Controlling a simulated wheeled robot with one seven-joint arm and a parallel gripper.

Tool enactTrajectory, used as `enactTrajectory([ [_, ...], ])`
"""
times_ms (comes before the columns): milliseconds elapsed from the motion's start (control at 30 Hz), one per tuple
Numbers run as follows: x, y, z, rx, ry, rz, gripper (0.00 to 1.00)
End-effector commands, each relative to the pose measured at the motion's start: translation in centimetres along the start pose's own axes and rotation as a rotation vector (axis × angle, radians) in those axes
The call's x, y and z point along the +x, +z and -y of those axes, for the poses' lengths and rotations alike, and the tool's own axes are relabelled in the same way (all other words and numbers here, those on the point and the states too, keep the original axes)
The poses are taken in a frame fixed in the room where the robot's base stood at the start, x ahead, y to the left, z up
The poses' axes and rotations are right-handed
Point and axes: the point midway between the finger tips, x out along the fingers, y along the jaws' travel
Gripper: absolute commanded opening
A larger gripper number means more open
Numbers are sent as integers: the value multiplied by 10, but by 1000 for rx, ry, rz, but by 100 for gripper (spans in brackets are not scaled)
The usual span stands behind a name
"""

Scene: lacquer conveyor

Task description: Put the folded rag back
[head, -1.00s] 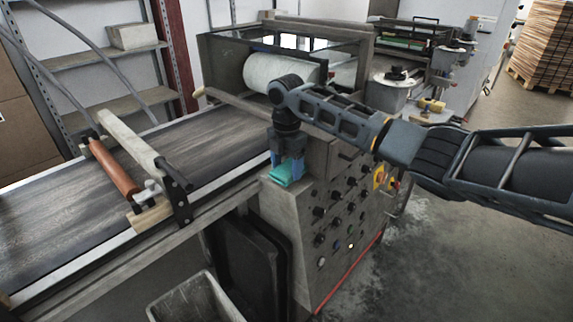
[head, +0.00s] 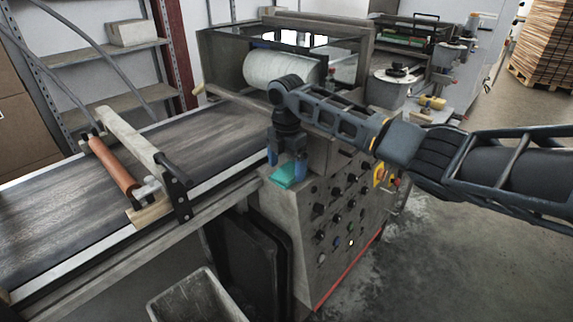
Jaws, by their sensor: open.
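The folded rag (head: 284,177) is a small teal cloth. It lies on the top left edge of the grey control cabinet (head: 290,240), above the panel of knobs. My gripper (head: 286,160) points down over the rag, with its blue fingers spread apart. The fingertips are close to the rag, one on the left and one on the right. The gripper hides part of the rag's far side, and I cannot tell whether the fingers touch it.
A conveyor belt (head: 60,220) with an orange roller (head: 113,166) runs to the left of the cabinet. A white roll (head: 280,72) sits in a frame behind my gripper. A grey bin (head: 196,300) stands on the floor below.

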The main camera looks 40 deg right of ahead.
Motion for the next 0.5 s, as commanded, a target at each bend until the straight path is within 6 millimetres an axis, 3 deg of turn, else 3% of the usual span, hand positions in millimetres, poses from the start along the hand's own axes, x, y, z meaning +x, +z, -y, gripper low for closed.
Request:
enactTrajectory([
  [233,-24,0,-1,-1,4,1,95],
  [500,-81,0,-1,-2,4,2,95],
])
